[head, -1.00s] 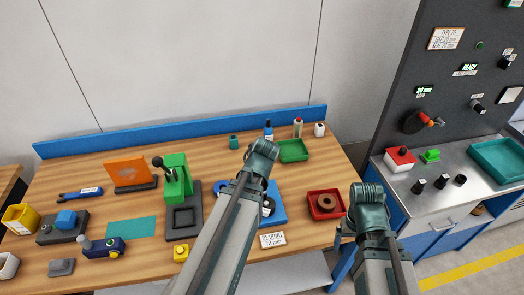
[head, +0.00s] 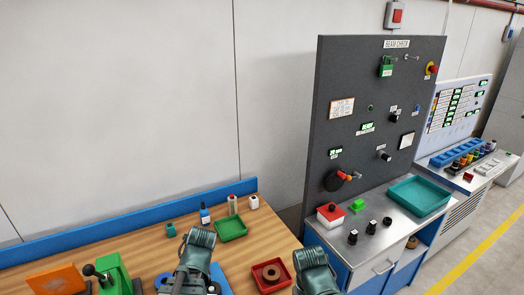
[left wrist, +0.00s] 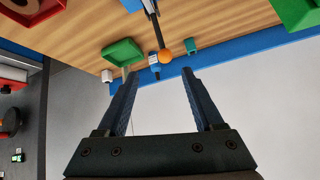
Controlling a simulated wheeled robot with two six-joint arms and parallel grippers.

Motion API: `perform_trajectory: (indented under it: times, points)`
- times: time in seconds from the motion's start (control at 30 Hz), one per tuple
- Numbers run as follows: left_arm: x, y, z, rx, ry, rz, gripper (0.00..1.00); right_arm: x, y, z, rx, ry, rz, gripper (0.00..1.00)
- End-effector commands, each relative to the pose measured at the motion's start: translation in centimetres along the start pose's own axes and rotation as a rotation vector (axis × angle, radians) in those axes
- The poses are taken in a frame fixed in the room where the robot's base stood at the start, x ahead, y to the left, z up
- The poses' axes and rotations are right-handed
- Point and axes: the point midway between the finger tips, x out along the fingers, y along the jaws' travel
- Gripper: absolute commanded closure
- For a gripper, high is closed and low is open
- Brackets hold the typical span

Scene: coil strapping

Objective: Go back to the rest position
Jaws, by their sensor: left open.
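My left gripper (left wrist: 160,80) shows in the left wrist view with its two dark fingers apart and nothing between them. Beyond the fingertips are the pale wall and the table's blue back edge. In the head view, my left arm rises from the bottom centre in front of the wooden table (head: 130,262). My right arm rises beside it to the right, near the table's right end. The jaws of both grippers cannot be made out in the head view.
On the table are a green tray (head: 230,229), a red tray (head: 259,279) holding a brown ring, small bottles and a green press (head: 116,275). To the right stand a grey test panel (head: 340,75) and a steel counter with a teal tray (head: 419,195).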

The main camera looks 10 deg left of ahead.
Motion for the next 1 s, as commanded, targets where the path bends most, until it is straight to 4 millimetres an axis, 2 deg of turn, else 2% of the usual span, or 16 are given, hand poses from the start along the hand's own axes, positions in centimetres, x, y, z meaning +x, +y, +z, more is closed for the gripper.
perform_trajectory:
  times: [0.17, 0.3, 0.4, 0.5, 0.6, 0.7, 1.0]
  points:
    - [0.4, 6.8, 6.8, 0.152, -0.176, 0.075, 0.31, 3.1, -0.3, -0.2, -0.002, 0.000, 0.001, 0.10]
    - [-1.1, 12.4, 13.9, 0.333, -0.362, 0.150, 0.31, 5.5, -0.5, -0.3, -0.005, 0.000, 0.001, 0.10]
    - [-2.7, 15.2, 18.3, 0.458, -0.480, 0.197, 0.31, 6.8, -0.6, -0.4, -0.006, 0.000, 0.001, 0.10]
    - [-4.4, 16.9, 21.7, 0.563, -0.573, 0.232, 0.31, 7.7, -0.7, -0.5, -0.008, 0.000, 0.002, 0.10]
    - [-5.6, 17.8, 23.8, 0.632, -0.634, 0.255, 0.31, 8.2, -0.7, -0.5, -0.009, 0.000, 0.002, 0.10]
    - [-6.3, 18.1, 24.7, 0.665, -0.663, 0.264, 0.31, 8.3, -0.8, -0.5, -0.009, 0.000, 0.002, 0.10]
    - [-6.5, 18.1, 24.8, 0.670, -0.669, 0.265, 0.31, 8.2, -0.8, -0.5, -0.009, 0.000, 0.002, 0.10]
